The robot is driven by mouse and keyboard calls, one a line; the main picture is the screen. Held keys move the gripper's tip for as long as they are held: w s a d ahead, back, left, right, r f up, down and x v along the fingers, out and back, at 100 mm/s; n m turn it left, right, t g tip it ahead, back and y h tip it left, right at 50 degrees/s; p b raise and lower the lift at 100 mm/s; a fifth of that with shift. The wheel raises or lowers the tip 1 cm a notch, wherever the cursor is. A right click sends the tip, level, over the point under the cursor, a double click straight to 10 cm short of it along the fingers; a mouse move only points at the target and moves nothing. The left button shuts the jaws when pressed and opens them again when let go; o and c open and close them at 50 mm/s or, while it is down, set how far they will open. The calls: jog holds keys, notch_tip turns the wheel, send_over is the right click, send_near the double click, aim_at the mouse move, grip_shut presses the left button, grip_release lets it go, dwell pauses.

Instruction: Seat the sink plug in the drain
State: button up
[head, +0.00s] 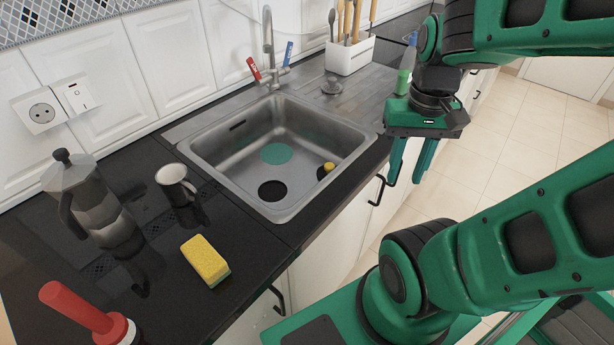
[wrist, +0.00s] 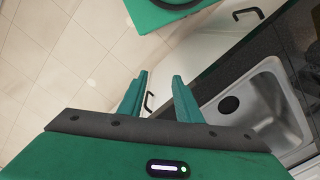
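The steel sink (head: 215,143) is set in the dark counter. A dark round drain (head: 272,190) shows in its floor near the front; a dark round opening also shows in the wrist view (wrist: 228,104). A small dark piece with a yellow knob (head: 326,169), which looks like the plug, lies in the sink's right part, apart from the drain. My gripper (head: 404,178) hangs right of the sink, beyond the counter's front edge. In the wrist view its two fingers (wrist: 160,78) are apart with nothing between them. The plug cannot be made out there.
A yellow sponge (head: 205,260), mug (head: 175,184) and moka pot (head: 92,203) stand left. Cabinet handles (head: 377,190) project in front.

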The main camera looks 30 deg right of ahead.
jog(key=shift+w+a, duration=0.15)
jog(key=shift+a, duration=0.1)
jog(key=o, duration=0.4)
jog(key=shift+m+h, duration=0.3)
jog(key=shift+m, duration=0.1)
jog(key=w, duration=0.5)
jog(key=shift+w+d+r, duration=0.1)
jog(key=shift+w+r, duration=0.15)
jog(key=shift+w, duration=0.05)
jog(key=shift+m, duration=0.7)
jog(key=w, duration=0.3)
jog(key=w+f, duration=0.1)
jog(key=w, duration=0.2)
jog(key=w+d+f, duration=0.1)
jog(key=w, duration=0.2)
jog(key=shift+w+f, duration=0.15)
jog(key=shift+f, duration=0.1)
jog(key=m, duration=0.2)
send_over(329, 164)
notch_tip(329, 164, down, 8)
jog(key=f, duration=0.5)
jog(key=shift+w+a+f, duration=0.15)
jog(key=shift+w+f, duration=0.05)
jog(key=shift+f, duration=0.15)
jog(key=shift+s+d+f, duration=0.1)
jog(key=shift+d+f, duration=0.05)
jog(key=shift+f, duration=1.2)
jog(key=shift+s+d+f, duration=0.1)
jog(key=shift+f, duration=1.2)
